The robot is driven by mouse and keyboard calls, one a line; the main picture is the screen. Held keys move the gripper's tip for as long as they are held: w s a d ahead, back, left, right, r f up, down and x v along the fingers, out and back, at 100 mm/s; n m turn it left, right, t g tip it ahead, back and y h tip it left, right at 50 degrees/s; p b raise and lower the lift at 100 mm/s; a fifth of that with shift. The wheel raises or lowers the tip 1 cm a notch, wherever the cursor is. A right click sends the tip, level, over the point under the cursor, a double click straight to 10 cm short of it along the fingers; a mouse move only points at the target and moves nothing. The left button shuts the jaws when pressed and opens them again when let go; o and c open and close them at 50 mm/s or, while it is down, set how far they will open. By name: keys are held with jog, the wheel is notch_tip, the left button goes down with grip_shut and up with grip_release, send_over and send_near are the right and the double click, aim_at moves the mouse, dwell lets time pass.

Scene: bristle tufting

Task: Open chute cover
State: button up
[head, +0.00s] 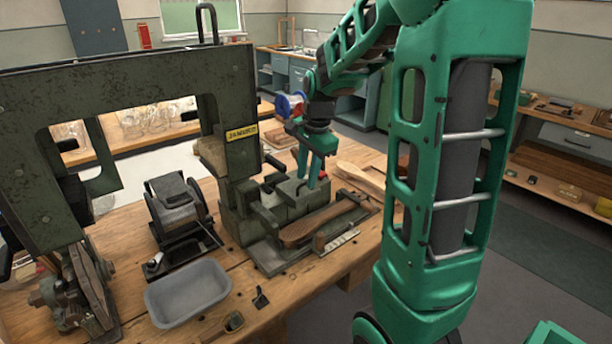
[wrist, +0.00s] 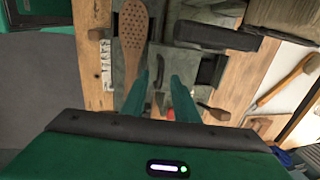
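The dark green-grey tufting machine (head: 236,130) stands on the wooden bench. At its right is a blocky grey-green housing (head: 285,207) with a lid-like top, probably the chute cover (head: 296,187). My gripper (head: 313,182) points down over this top, its green fingers close to it. In the wrist view the fingers (wrist: 161,82) are spread apart, with a narrow dark upright part (wrist: 160,72) visible between them. I cannot tell whether they touch it. A perforated wooden brush body (wrist: 132,32) lies in the fixture in front of the housing; it also shows in the head view (head: 320,222).
A grey plastic tub (head: 188,293) stands at the bench's front left, near a black hand-cranked device (head: 178,208). A small metal comb-like strip (head: 338,241) lies by the brush fixture. Wooden brushes (head: 360,177) lie right of the housing. The machine's tall frame stands left of my gripper.

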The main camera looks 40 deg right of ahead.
notch_tip(320, 180, up, 10)
jog(key=s, duration=0.2)
dwell(0.6)
jog(key=s+a+f+n, duration=0.1)
jog(key=s+f+n, duration=0.2)
jog(key=s, duration=0.5)
jog(key=s+a+f+n+g, duration=0.1)
jog(key=s+f+n, duration=0.3)
jog(key=s, duration=0.5)
jog(key=s+a+f+n+g, duration=0.1)
jog(key=s+a+f+n, duration=0.1)
jog(key=s, duration=0.7)
jog(key=shift+f+n, duration=0.7)
jog(key=shift+n, duration=0.4)
jog(key=shift+w+f, duration=0.25)
jog(key=shift+w, duration=0.45)
